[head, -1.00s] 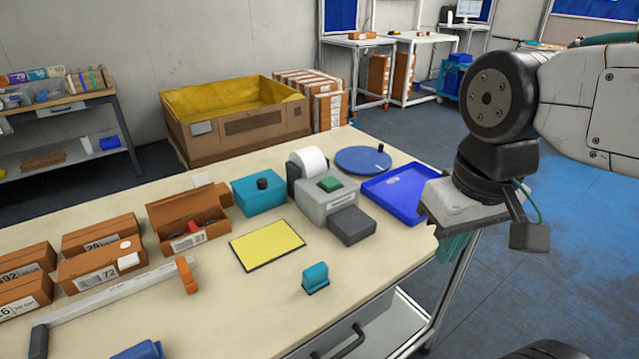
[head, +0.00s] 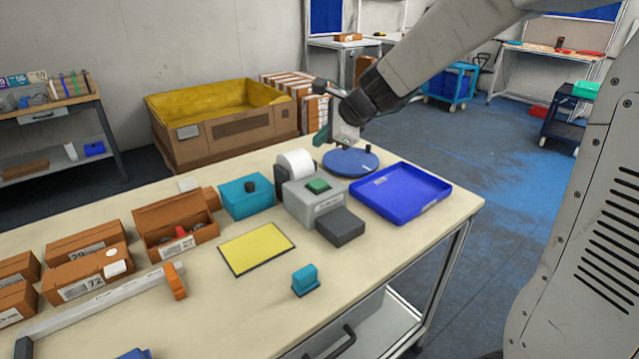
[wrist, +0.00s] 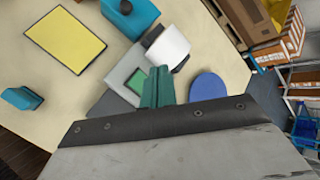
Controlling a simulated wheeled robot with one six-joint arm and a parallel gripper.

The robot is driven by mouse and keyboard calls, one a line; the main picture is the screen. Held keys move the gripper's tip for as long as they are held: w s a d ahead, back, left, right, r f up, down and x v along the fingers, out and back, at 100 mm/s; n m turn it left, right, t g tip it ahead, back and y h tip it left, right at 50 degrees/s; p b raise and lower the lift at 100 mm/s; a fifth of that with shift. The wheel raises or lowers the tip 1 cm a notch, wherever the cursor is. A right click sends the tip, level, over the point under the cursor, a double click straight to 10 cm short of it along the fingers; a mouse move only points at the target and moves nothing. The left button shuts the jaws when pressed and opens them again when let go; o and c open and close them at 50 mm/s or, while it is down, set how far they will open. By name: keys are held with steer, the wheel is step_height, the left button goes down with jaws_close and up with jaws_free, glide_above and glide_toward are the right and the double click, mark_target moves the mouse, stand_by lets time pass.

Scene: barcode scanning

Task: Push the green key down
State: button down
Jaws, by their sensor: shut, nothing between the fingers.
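The green key (head: 318,186) sits on top of a grey label printer (head: 322,208) on the bench. A white paper roll (head: 296,164) stands behind the key, and a dark grey block (head: 340,228) is at the printer's front. My gripper (head: 322,136) is above and behind the printer, near the blue disc, apart from the key. In the wrist view, its green fingers (wrist: 158,86) are together and empty. There the green key (wrist: 136,82) lies just left of the fingers, and the paper roll (wrist: 168,46) lies above them.
The blue disc (head: 350,163) and blue tray (head: 400,190) lie behind and right of the printer. A teal box (head: 245,198) with a black knob stands to its left. A yellow pad (head: 256,250) and teal stamp (head: 305,280) lie in front, with bare bench around them.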

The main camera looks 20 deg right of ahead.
steer(key=shift+w+d+f+m, duration=0.15)
steer(key=shift+w+d+m, duration=0.05)
steer(key=shift+w+m, duration=0.25)
glide_toward(316, 182)
steer(key=shift+w+a+f, duration=0.45)
steer(key=shift+w, duration=0.3)
steer(key=shift+w+a+f, duration=0.4)
steer(key=shift+w+f, duration=0.1)
steer(key=shift+w, duration=0.25)
steer(key=shift+w+a+f, duration=0.45)
steer(key=shift+w, duration=0.3)
steer(key=shift+f, duration=0.1)
steer(key=shift+f, duration=0.3)
steer(key=shift+s+f, duration=0.1)
steer(key=shift+f, duration=0.55)
stand_by(1.0)
steer(key=shift+r, duration=1.1)
